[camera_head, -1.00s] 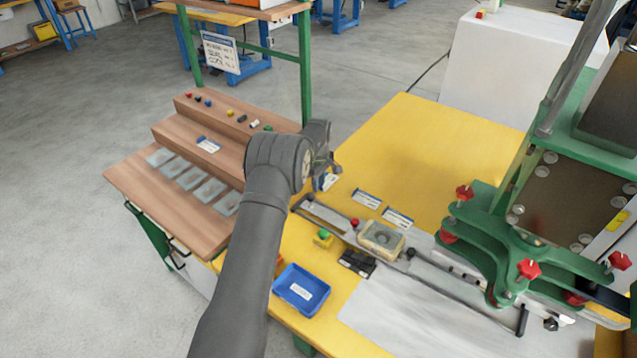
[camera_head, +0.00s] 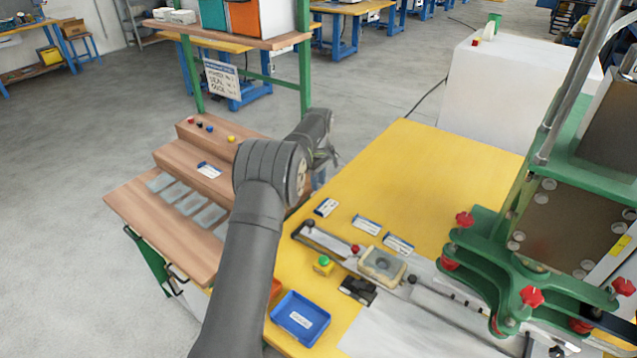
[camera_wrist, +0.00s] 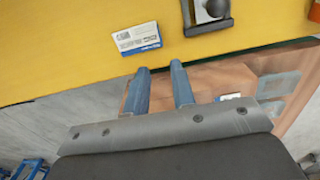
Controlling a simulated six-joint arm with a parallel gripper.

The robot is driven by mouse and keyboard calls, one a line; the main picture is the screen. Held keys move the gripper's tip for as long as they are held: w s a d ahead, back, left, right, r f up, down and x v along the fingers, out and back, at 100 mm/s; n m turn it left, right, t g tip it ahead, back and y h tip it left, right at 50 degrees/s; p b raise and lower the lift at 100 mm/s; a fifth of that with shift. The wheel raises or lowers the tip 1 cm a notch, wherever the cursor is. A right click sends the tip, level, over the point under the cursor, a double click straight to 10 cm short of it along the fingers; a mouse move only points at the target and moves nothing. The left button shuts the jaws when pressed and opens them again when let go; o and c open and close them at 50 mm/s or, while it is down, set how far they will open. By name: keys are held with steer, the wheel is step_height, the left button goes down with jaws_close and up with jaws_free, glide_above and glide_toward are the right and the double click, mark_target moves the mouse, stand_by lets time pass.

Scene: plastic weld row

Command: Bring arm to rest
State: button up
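My gripper shows in the wrist view (camera_wrist: 160,82) as two blue-grey fingers standing apart with nothing between them. They are over the edge zone where the yellow table (camera_wrist: 60,45) meets the wooden stepped rack (camera_wrist: 208,82). In the head view my arm reaches up from the bottom, and my gripper (camera_head: 324,166) is mostly hidden behind my wrist, above the gap between the rack (camera_head: 165,214) and the yellow table (camera_head: 420,160). No held object shows.
A blue bin (camera_head: 300,318) and a slide rail carrying a beige block (camera_head: 382,265) are on the table. A green press frame (camera_head: 480,240) with red knobs stands at right. A green post (camera_head: 305,75) rises behind the gripper. The table's far middle is clear.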

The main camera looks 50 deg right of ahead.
mark_target(318, 211)
step_height(318, 211, down, 12)
steer(key=shift+r, duration=1.75)
steer(key=shift+f, duration=0.15)
